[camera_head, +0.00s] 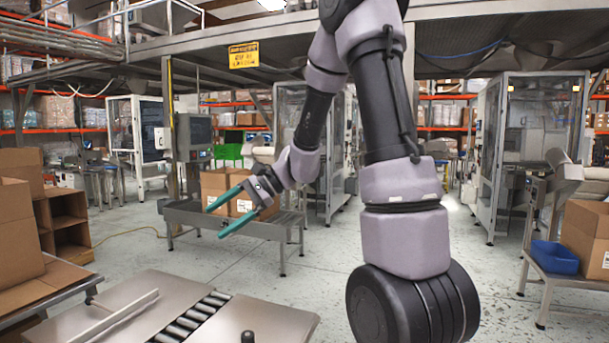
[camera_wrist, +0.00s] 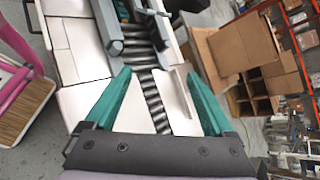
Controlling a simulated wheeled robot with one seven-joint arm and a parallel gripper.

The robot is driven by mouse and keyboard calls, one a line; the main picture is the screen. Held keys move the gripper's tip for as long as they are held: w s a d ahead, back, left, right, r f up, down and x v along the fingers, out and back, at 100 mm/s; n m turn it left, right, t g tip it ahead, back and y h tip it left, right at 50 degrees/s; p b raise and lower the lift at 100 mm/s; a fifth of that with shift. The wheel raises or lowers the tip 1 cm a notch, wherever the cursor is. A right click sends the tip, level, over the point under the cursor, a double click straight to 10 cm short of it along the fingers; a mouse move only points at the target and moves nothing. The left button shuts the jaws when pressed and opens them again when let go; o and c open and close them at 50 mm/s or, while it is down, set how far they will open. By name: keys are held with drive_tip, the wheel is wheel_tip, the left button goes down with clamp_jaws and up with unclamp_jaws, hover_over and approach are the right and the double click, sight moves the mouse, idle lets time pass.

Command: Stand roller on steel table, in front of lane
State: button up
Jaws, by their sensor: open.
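The steel table (camera_head: 272,318) is at the bottom left of the head view, its near part cut off by the frame. A lane of grey rollers (camera_head: 192,317) runs across it; the lane also shows in the wrist view (camera_wrist: 154,103). A small dark upright cylinder (camera_head: 247,337) stands on the table right of the lane, cut by the bottom edge; I cannot tell if it is the task's roller. My gripper (camera_head: 215,222) is open with nothing between its teal fingers, raised above and beyond the table. In the wrist view its fingers (camera_wrist: 155,74) frame the lane.
A light rail (camera_head: 122,315) lies along the table left of the lane. Cardboard boxes (camera_head: 20,235) stand at the left. A low conveyor (camera_head: 255,228) with boxes stands behind my gripper. A blue bin (camera_head: 555,257) is at the right. The floor between is mostly clear.

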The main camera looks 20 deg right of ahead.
drive_tip(key=s+d+r+n+t+h, duration=0.3)
drive_tip(key=s+d+r+h, duration=0.1)
drive_tip(key=s+d+r, duration=0.2)
drive_tip(key=s+d+r+n+t+h, duration=0.2)
drive_tip(key=s+d+r+n+h, duration=0.2)
drive_tip(key=s, duration=0.7)
drive_tip(key=d+r+h, duration=0.1)
drive_tip(key=d+r, duration=0.1)
drive_tip(key=d, duration=0.1)
drive_tip(key=shift+d+t+h, duration=0.3)
drive_tip(key=shift+d+t, duration=0.05)
drive_tip(key=shift+t, duration=0.05)
drive_tip(key=shift+s, duration=0.1)
drive_tip(key=shift+c, duration=0.3)
